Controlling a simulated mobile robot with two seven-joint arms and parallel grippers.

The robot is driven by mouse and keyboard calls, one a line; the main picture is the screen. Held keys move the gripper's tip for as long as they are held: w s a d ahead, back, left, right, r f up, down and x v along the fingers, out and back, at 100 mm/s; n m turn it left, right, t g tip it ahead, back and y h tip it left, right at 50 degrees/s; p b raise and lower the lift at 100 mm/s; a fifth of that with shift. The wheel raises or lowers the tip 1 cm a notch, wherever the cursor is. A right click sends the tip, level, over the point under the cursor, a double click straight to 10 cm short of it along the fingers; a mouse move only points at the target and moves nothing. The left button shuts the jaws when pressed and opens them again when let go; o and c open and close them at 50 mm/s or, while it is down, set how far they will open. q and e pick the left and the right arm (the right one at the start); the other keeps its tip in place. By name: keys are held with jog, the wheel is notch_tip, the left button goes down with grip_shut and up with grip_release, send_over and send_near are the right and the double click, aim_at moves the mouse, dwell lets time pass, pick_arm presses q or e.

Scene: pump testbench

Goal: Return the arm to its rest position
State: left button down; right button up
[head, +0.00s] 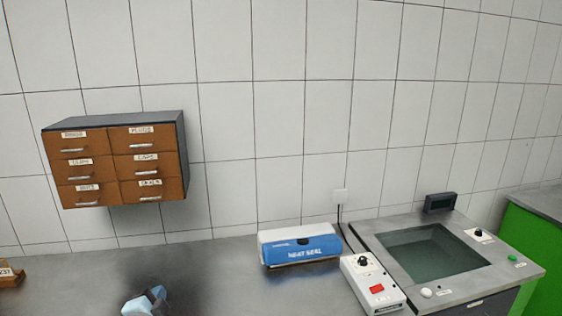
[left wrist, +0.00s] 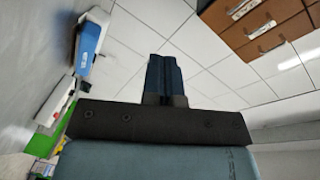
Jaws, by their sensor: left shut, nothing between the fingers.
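My left gripper (head: 146,301) shows at the bottom edge of the head view, low and left of centre, above the grey worktop (head: 215,270). Only its blue-grey end is in the picture; the rest of the arm is cut off. In the left wrist view its two dark blue fingers (left wrist: 165,76) are together, with nothing between them. They stand out from a black mounting plate and point toward the tiled wall. My right gripper is not in either view.
A drawer cabinet (head: 117,160) hangs on the wall at left. A blue and white heat sealer (head: 300,246) stands centre-right, beside a white control box (head: 372,284) and a tank bench (head: 510,270). A small brown holder (head: 10,274) lies far left. Worktop between holder and sealer looks mostly clear.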

pick_arm(q)
jog(key=s+d+f+n+g+h, duration=0.1)
jog(key=s+d+f+n+g, duration=0.1)
jog(key=s+f, duration=0.4)
jog(key=s+d+f+n+g+h, duration=0.1)
jog(key=s+d+f+n, duration=0.3)
jog(key=s, duration=1)
jog(key=s+d+f+n+g+h+p, duration=0.1)
jog(key=s+d+f+n+g+h, duration=0.1)
jog(key=s+d+f, duration=0.3)
jog(key=s+f+n, duration=0.1)
jog(key=s+f, duration=0.3)
jog(key=s, duration=0.2)
jog(key=shift+d+g, duration=0.2)
jog(key=shift+g, duration=0.1)
jog(key=shift+s, duration=0.1)
